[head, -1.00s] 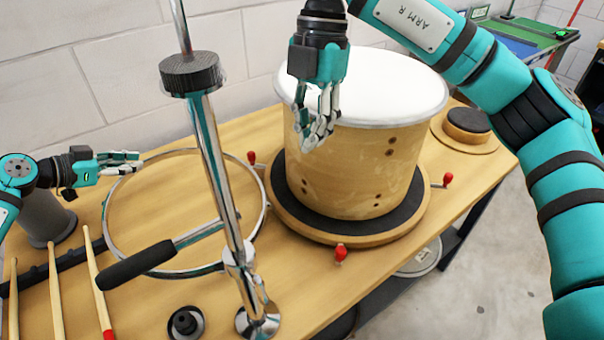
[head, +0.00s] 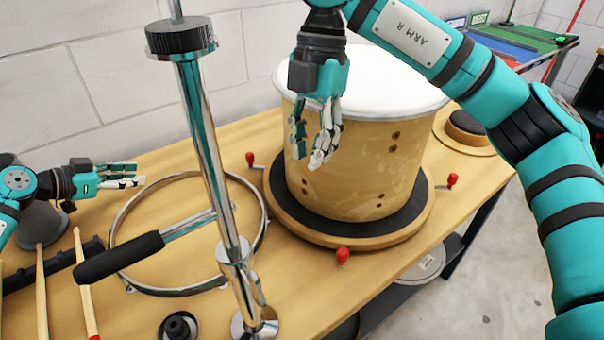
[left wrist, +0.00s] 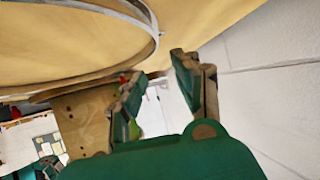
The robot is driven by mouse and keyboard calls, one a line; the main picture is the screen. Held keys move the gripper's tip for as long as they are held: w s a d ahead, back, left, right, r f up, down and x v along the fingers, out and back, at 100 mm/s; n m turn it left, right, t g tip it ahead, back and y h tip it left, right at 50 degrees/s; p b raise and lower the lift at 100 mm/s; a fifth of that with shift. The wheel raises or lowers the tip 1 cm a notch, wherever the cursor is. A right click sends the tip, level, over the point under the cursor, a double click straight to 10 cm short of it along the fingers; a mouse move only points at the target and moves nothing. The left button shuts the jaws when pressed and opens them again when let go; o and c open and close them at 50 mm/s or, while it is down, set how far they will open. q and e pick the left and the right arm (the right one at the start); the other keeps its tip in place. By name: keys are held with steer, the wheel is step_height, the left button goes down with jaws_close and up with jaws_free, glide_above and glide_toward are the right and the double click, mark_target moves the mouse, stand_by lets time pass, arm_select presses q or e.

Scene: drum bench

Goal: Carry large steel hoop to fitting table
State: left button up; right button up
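My right gripper (head: 311,145) hangs in front of the drum, fingers spread and empty. No surface is marked as the fitting table.
The drum (head: 350,170) with white head stands on a round base (head: 280,205) with red knobs. The chrome post (head: 205,130) and its black-gripped lever (head: 120,257) rise over the hoop. Drumsticks (head: 84,290) lie at left. A white wall (head: 80,70) stands behind.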

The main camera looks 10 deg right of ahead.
arm_select(q)
steer(key=v, duration=1.1)
steer(key=shift+s+a+r, duration=0.2)
steer(key=shift+a+r, duration=0.05)
steer(key=shift+a, duration=0.05)
arm_select(e)
steer(key=v, duration=1.2)
